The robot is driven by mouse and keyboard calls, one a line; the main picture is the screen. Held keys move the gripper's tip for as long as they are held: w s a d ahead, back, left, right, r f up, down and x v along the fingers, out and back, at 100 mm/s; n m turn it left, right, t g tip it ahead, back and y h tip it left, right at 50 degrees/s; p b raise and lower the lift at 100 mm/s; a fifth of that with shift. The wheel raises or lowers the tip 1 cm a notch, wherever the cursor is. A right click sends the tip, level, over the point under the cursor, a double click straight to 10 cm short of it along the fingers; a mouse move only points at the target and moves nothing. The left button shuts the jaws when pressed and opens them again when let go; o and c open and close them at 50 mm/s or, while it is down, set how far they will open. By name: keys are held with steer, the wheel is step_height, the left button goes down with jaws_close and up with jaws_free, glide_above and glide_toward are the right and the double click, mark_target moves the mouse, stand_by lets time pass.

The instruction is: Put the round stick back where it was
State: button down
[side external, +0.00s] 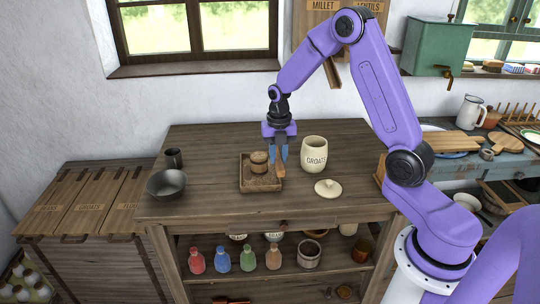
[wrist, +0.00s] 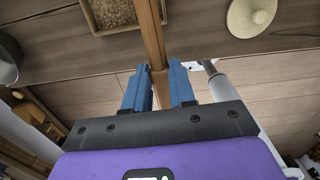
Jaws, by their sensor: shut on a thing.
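My gripper (side external: 280,152) points down over the wooden table, with its blue fingers just right of the square tray. In the wrist view my gripper (wrist: 160,88) is shut on a long, light-brown wooden stick (wrist: 152,38). The stick runs between the two blue fingers and on past the tray's edge. In the side external view the fingers hide much of it; its lower part shows beneath them beside the tray. I cannot tell whether its lower end touches the table.
The tray (side external: 246,187) holds grain and a small round wooden vessel (side external: 259,158). A cream GROATS jar (side external: 314,153) and its lid (side external: 328,188) stand to the right. A dark bowl (side external: 166,183) and dark cup (side external: 174,158) stand left. The table between bowl and tray is clear.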

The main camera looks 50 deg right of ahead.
steer(key=shift+s+a+m, duration=0.35)
steer(key=shift+a+m, duration=0.25)
steer(key=shift+m, duration=0.4)
steer(key=s+a+m, duration=0.1)
steer(key=a+m, duration=0.1)
steer(key=m, duration=0.2)
steer(key=s+a+m, duration=0.2)
steer(key=m, duration=0.2)
steer(key=s+a+m, duration=0.2)
steer(key=m, duration=0.2)
steer(key=shift+s+r, duration=0.15)
steer(key=shift+r, duration=0.05)
steer(key=m, duration=0.4)
glide_above(246, 201)
steer(key=f, duration=0.9)
steer(key=shift+s+f, duration=0.15)
steer(key=shift+s, duration=0.15)
steer(key=shift+w+f, duration=0.15)
steer(key=shift+f, duration=0.05)
steer(key=shift+w+f, duration=0.15)
steer(key=shift+f, duration=1.5)
steer(key=shift+f, duration=0.1)
